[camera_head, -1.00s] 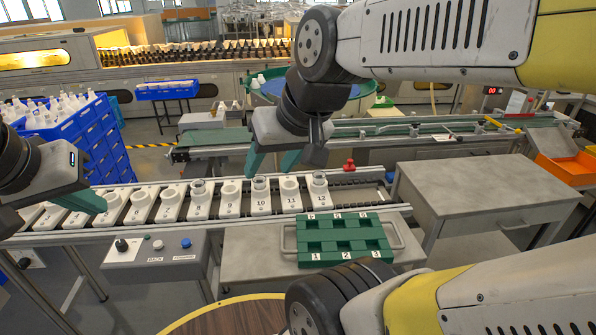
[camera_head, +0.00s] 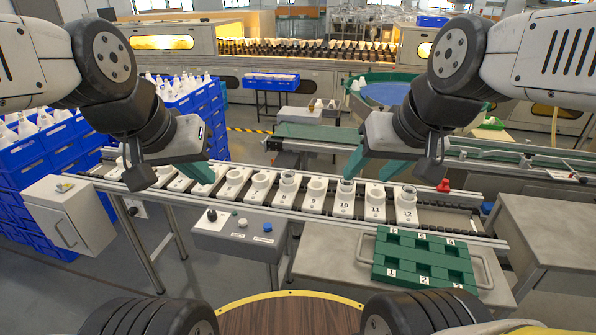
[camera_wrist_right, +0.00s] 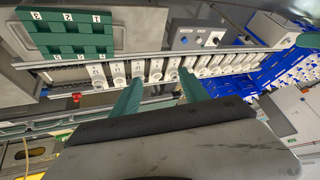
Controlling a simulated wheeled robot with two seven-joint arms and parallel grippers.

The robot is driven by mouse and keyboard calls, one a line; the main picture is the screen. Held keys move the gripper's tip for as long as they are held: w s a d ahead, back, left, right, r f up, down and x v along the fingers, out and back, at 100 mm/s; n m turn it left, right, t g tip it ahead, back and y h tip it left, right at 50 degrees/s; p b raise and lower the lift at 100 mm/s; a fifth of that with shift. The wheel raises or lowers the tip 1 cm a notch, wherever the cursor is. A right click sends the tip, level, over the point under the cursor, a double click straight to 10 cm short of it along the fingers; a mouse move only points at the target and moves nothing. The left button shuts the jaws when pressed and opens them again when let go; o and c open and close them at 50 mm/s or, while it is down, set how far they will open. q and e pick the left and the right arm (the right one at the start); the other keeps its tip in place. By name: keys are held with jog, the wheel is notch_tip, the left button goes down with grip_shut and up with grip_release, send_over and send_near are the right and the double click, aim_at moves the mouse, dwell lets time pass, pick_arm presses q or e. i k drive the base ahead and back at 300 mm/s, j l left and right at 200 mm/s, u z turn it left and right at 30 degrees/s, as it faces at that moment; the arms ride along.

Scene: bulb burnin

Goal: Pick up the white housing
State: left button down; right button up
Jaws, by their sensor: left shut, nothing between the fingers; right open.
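Several white housings stand in a row on numbered white carriers along the conveyor (camera_head: 450,226). The housing on carrier 10 (camera_head: 345,189) and the housing on carrier 8 (camera_head: 288,181) show greyish, clear-looking tops. Plain white housings stand on carrier 9 (camera_head: 316,188), carrier 11 (camera_head: 375,197) and carrier 12 (camera_head: 407,199). My right gripper (camera_head: 372,168) is open and empty, with its green fingers above carriers 10 and 11. In the right wrist view the open fingers (camera_wrist_right: 160,92) point toward the row. My left gripper (camera_head: 207,173) is shut and empty over the row's left part, hiding some carriers.
A green tray (camera_head: 425,262) with numbered pockets lies on a grey table (camera_head: 335,268) in front of the conveyor. A button box (camera_head: 238,238) hangs at the conveyor's front. Blue crates (camera_head: 205,110) stand at the left. A bare grey table (camera_head: 545,235) is at right.

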aim_at(288, 176)
jog(key=i+j+z, duration=0.1)
jog(key=j, duration=0.25)
jog(key=i+j+z, duration=0.15)
jog(key=i+j, duration=0.2)
jog(key=i+j+z, duration=0.1)
jog(key=j, duration=0.3)
jog(key=i+j+z, duration=0.15)
jog(key=j, duration=0.25)
jog(key=i, duration=0.1)
